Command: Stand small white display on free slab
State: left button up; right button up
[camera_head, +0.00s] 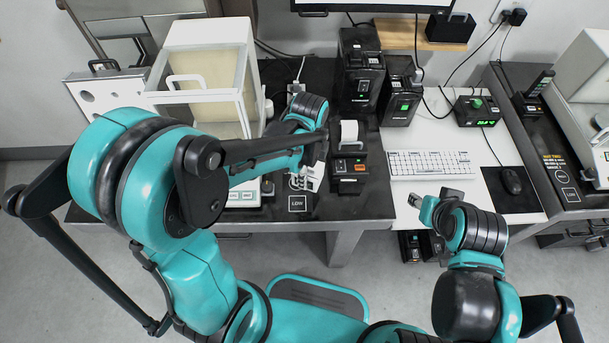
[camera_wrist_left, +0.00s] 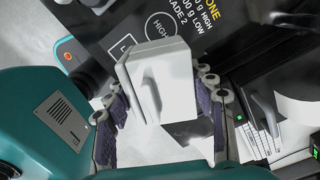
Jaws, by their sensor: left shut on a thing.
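My left gripper (camera_head: 314,160) is over the dark table top, partly hidden by its own arm in the head view. In the left wrist view it (camera_wrist_left: 165,115) is shut on the small white display (camera_wrist_left: 160,80), with purple finger pads on both sides. The display is a pale box with a raised part on the facing side; only a little of it shows in the head view (camera_head: 313,176). A dark surface with printed labels (camera_wrist_left: 205,30) lies beyond it; I cannot tell whether they touch. My right gripper (camera_head: 432,197) looks open and empty before the keyboard.
A glass-sided balance (camera_head: 205,75) stands left of my left gripper, and a small label printer (camera_head: 349,165) stands close on its right. Black boxes (camera_head: 360,75) stand behind. A keyboard (camera_head: 430,164) and mouse (camera_head: 511,181) lie right. Bare dark top shows near the front edge (camera_head: 350,208).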

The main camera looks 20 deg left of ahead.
pick_arm(q)
jog(key=w+a+f, duration=0.1)
jog(key=w+f, duration=0.1)
jog(key=shift+w+a+b, duration=0.35)
notch_tip(320, 180, down, 4)
jog(key=shift+f+b, duration=0.1)
jog(key=shift+b, duration=0.9)
jog(key=o, duration=1.3)
